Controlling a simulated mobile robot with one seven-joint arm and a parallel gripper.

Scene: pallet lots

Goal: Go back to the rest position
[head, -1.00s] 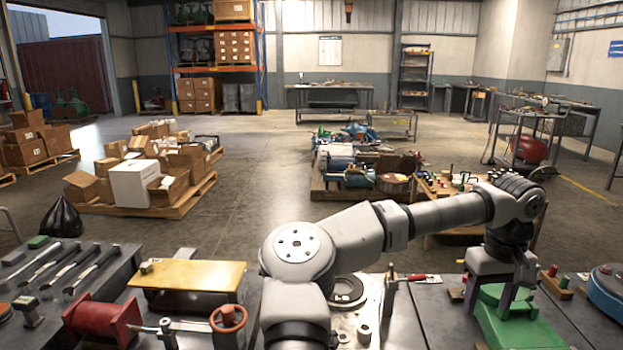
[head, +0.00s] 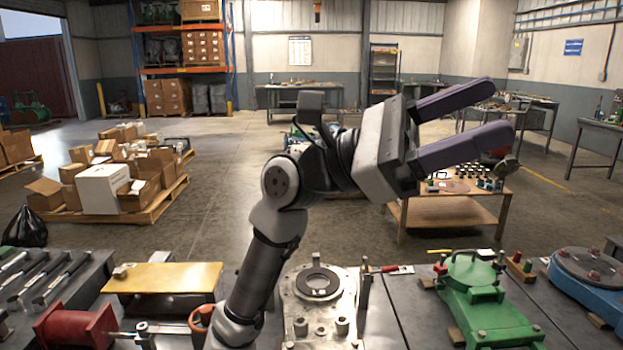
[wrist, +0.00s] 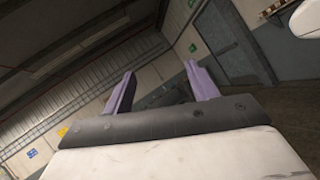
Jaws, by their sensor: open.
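My gripper (head: 503,116) is raised high above the workbench in the head view. Its two purple fingers point to the right and are spread apart with nothing between them. In the wrist view the open fingers (wrist: 162,92) show against the far wall and roof, with no object between them. My arm rises from the bench's front and bends at the elbow.
On the bench are a green machine part (head: 480,300), a blue round fixture (head: 590,280), a metal plate with a ring (head: 318,310), a yellow plate (head: 165,278) and a red cylinder (head: 75,327). A wooden table (head: 450,208) and a pallet of boxes (head: 165,205) stand beyond. Air around the gripper is clear.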

